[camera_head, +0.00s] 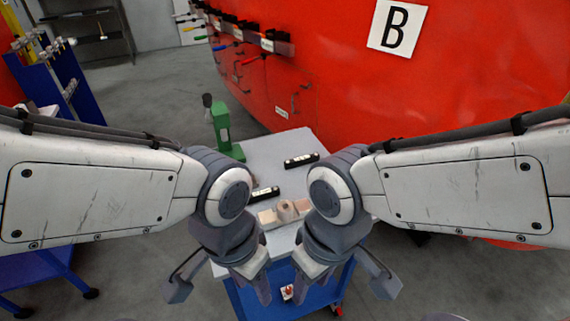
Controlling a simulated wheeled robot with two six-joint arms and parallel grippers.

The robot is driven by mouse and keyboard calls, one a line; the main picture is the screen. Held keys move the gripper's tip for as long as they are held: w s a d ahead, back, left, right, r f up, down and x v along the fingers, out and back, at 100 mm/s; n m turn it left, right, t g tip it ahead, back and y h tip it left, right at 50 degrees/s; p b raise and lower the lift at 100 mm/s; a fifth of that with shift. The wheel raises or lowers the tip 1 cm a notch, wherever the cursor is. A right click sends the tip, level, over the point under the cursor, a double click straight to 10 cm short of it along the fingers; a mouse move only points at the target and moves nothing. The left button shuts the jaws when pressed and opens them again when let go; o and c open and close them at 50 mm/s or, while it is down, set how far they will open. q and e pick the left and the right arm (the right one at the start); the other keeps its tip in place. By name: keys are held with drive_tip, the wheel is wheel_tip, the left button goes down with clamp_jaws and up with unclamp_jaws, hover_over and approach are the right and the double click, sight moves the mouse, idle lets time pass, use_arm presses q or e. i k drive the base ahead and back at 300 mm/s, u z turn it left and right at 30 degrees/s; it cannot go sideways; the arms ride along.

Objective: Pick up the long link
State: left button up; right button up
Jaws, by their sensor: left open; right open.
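A dark elongated bar with pale marks (301,160) lies toward the back right of the light-topped cart (270,150). A second similar dark bar (265,194) lies nearer, partly hidden by my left arm. I cannot tell which of these, if either, is the long link. A beige part with a round raised piece (287,210) lies on the cart between my two wrists. My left gripper (219,293) is open and empty at the cart's near left edge. My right gripper (342,292) is open and empty at the near right. Both are apart from the bars.
A green upright tool (221,126) stands at the cart's back left. A blue rack (62,85) stands far left. The cart's back middle is clear.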

sight(296, 162)
drive_tip(key=u, duration=3.65)
drive_tip(key=k, duration=2.85)
drive_tip(key=z, duration=1.85)
drive_tip(key=i, duration=1.05)
